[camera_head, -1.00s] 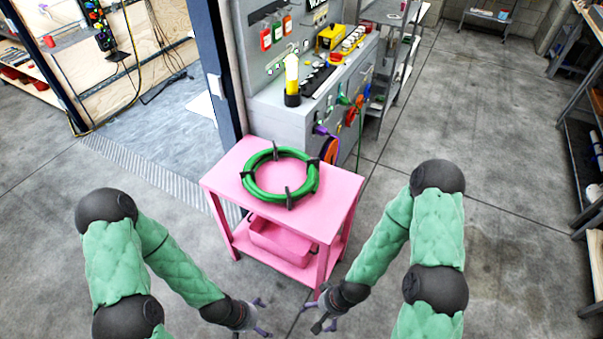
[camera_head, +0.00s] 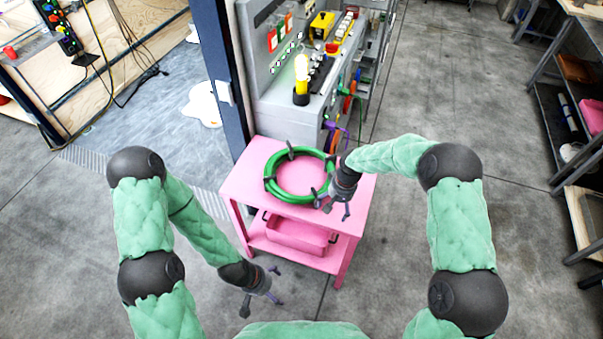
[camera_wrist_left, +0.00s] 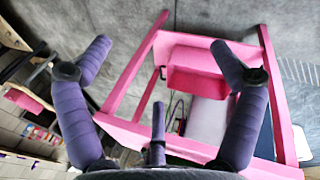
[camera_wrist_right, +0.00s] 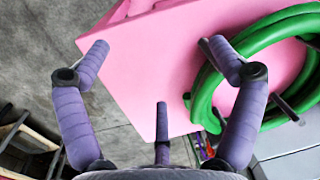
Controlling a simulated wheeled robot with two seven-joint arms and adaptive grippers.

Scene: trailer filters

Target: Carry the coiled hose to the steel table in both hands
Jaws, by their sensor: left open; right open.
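The green coiled hose (camera_head: 279,191) lies flat on top of a pink cart (camera_head: 240,184), with dark clips around its ring. My right gripper (camera_head: 337,212) is open at the right front of the coil, over the cart top. In the right wrist view, the coil (camera_wrist_right: 201,100) is beside the right-hand finger of my right gripper (camera_wrist_right: 150,58), and nothing is between the fingers. My left gripper (camera_head: 262,298) is open and empty, low in front of the cart. The left wrist view shows the cart frame (camera_wrist_left: 130,66) beyond my left gripper (camera_wrist_left: 158,58). I cannot identify a steel table for certain.
A pink bin (camera_head: 296,234) sits on the cart's lower shelf. A grey workbench with a pegboard (camera_head: 283,108) stands behind the cart. A dark post (camera_head: 215,70) rises behind left. Shelving (camera_head: 560,120) lines the right side, with open concrete floor between.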

